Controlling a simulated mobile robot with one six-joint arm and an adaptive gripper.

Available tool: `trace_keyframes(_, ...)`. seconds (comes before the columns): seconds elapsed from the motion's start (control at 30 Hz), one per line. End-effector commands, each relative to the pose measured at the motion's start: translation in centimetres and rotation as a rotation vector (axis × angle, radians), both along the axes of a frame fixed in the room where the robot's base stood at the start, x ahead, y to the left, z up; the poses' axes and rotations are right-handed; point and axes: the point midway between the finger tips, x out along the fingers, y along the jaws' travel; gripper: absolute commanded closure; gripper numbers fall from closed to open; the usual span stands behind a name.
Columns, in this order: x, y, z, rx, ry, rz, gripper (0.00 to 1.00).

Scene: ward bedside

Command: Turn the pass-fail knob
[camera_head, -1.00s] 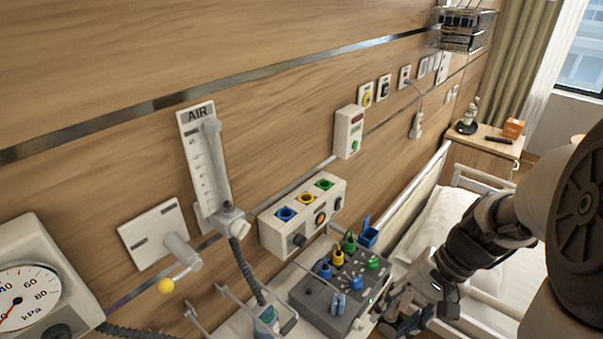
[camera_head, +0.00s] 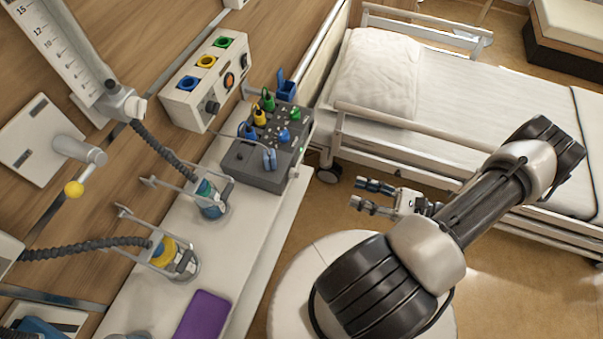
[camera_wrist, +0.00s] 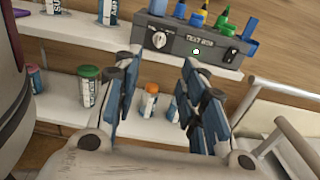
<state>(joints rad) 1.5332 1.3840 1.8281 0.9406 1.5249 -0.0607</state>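A dark grey test box (camera_head: 240,176) stands on the white shelf by the wall, with blue, yellow and green plugs on top. In the wrist view its front (camera_wrist: 190,42) shows a pale round knob (camera_wrist: 159,40) at the left and a dark switch (camera_wrist: 231,56) at the right. I cannot read a pass-fail mark on either. My gripper (camera_head: 358,192) is open and empty, to the right of the box and apart from it. In the wrist view its two blue-grey fingers (camera_wrist: 162,62) stand spread below the box front.
A wall unit (camera_head: 186,106) with coloured sockets and an orange knob (camera_head: 229,80) is above the box. Two hose fittings and a purple case (camera_head: 203,314) lie along the shelf. The bed (camera_head: 470,100) and its rail are behind my arm. Several bottles (camera_wrist: 88,88) stand on a lower shelf.

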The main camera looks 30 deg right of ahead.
Motion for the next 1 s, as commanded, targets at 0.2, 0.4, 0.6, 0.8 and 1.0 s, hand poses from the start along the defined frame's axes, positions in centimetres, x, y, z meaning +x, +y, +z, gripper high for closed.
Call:
trace_keyframes(0.2,1.5,1.3,-0.1,0.010,-0.003,-0.006,0.62)
trace_keyframes(0.4,4.8,4.0,-0.2,0.010,0.000,-0.001,0.62)
trace_keyframes(0.6,8.3,6.7,-0.2,0.008,0.000,0.000,0.62)
trace_keyframes(0.8,11.4,9.1,-0.2,0.006,0.000,-0.001,0.62)
trace_keyframes(1.0,13.1,10.4,-0.2,0.006,0.000,-0.004,0.62)
